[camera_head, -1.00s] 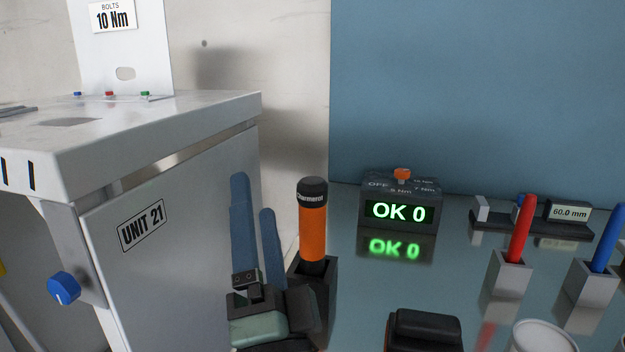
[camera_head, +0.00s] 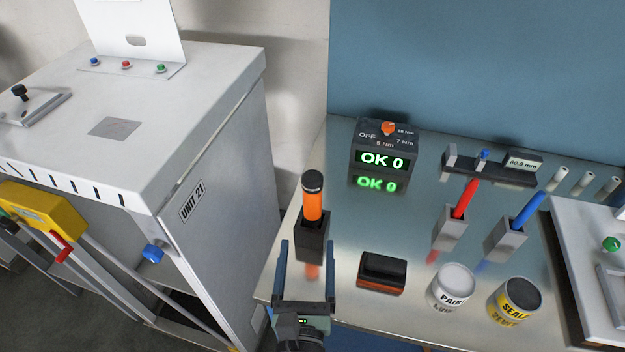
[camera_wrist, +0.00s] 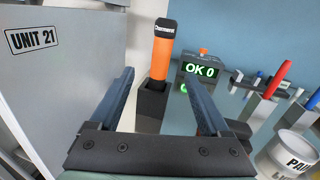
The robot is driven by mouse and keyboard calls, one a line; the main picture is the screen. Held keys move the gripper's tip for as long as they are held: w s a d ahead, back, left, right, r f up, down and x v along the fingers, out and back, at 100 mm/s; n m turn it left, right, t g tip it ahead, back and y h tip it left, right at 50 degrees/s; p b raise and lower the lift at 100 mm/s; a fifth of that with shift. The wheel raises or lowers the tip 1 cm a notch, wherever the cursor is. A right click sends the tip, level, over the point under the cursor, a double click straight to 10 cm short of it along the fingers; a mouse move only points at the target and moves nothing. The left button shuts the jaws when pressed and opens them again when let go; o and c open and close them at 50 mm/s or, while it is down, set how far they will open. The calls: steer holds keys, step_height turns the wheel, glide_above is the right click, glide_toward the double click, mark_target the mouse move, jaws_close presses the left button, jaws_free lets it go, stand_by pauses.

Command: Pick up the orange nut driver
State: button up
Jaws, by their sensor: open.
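The orange nut driver (camera_head: 313,200) stands upright in a dark square holder (camera_head: 311,238) at the left edge of the metal bench. It has an orange handle and a black cap with white lettering. In the wrist view the nut driver (camera_wrist: 160,57) shows beyond and between my two blue fingers, above its holder (camera_wrist: 152,100). Its lower shaft is hidden inside the holder. My gripper (camera_head: 307,245) is open and empty, on the near side of the holder. The wrist view shows the gripper's fingers (camera_wrist: 162,88) spread wide, with nothing between them up close.
A grey cabinet marked UNIT 21 (camera_head: 215,220) stands close on the left. On the bench are a display box reading OK 0 (camera_head: 381,158), a black and orange block (camera_head: 383,272), red (camera_head: 464,199) and blue (camera_head: 528,209) tools in holders, and two cans (camera_head: 453,287).

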mark_target(312, 212)
steer(key=shift+m, duration=0.5)
steer(key=w, duration=0.2)
steer(key=w+p, duration=0.1)
steer(key=w, duration=0.1)
steer(key=w+d, duration=0.1)
steer(key=w, duration=0.2)
steer(key=shift+f, duration=0.35)
steer(key=w, duration=0.2)
steer(key=w+f+b, duration=0.1)
steer(key=w, duration=0.1)
steer(key=shift+w+f, duration=0.1)
steer(key=shift+w, duration=0.55)
jaws_close()
